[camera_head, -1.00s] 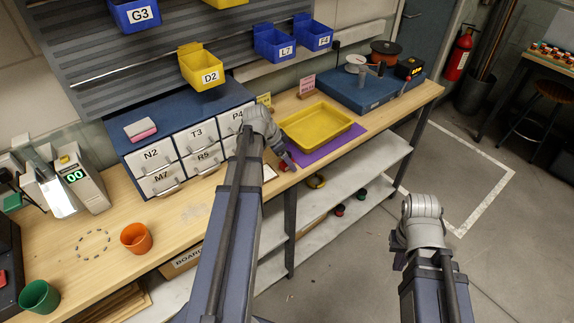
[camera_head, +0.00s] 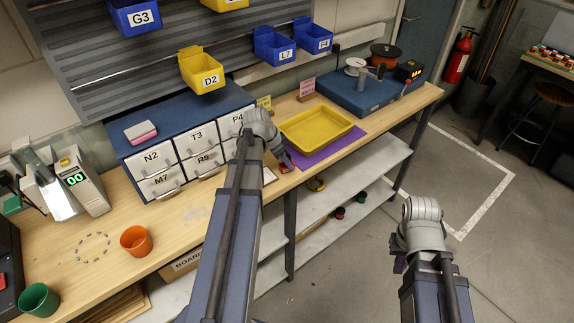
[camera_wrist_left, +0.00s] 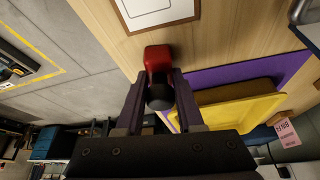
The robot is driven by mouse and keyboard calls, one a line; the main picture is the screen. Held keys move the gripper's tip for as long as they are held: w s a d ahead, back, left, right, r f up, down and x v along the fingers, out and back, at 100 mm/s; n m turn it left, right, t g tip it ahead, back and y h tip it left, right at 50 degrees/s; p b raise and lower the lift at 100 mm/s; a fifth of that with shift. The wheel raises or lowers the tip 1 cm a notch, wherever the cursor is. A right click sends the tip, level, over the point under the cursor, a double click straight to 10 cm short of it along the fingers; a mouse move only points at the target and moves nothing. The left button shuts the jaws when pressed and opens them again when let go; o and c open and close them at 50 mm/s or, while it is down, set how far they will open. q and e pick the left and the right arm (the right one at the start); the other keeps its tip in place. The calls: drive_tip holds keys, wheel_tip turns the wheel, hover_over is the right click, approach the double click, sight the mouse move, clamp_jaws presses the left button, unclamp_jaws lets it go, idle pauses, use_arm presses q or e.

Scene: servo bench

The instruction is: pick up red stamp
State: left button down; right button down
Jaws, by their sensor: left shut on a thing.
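The red stamp (camera_wrist_left: 158,58) shows in the left wrist view, with a red body and a dark round knob. My left gripper (camera_wrist_left: 160,95) is shut on it, with one finger on each side of the knob. In the head view the stamp (camera_head: 284,169) is a small red patch at the bench's front edge, mostly hidden by my left gripper (camera_head: 287,162). I cannot tell whether it touches the bench. My right gripper (camera_head: 399,262) hangs over the floor at the right, and its fingers are mostly hidden behind the wrist.
A yellow tray (camera_head: 318,118) on a purple mat (camera_head: 322,153) lies beside the stamp. A white framed card (camera_wrist_left: 158,12) lies close by. The drawer cabinet (camera_head: 128,153) stands behind my left arm. An orange cup (camera_head: 136,240) stands at the left. Bench wood between is clear.

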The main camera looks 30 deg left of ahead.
use_arm(q)
wheel_tip(320, 180, up, 10)
drive_tip(key=p, duration=1)
drive_tip(key=shift+r, duration=0.1)
